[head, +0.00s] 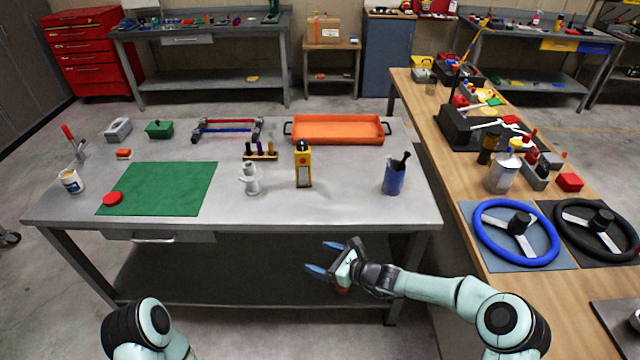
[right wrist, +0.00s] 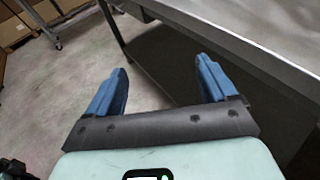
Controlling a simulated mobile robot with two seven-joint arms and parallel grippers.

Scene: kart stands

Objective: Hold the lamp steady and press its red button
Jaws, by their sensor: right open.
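The lamp (head: 303,168) appears to be the upright yellow block with a pale front panel and a dark top, on the grey metal table right of its middle. Its red button is too small to make out for certain. My right gripper (head: 323,258) is open and empty, in front of the table's front edge and below the tabletop, well apart from the lamp. Its two blue fingers also show spread in the right wrist view (right wrist: 161,78), with nothing between them. My left gripper is out of view.
A white fixture (head: 250,182) stands left of the lamp, a blue cup (head: 394,180) right of it. Behind are a rack of pegs (head: 260,155) and an orange tray (head: 338,140). A green mat (head: 170,190) lies left. The tabletop directly before the lamp is clear.

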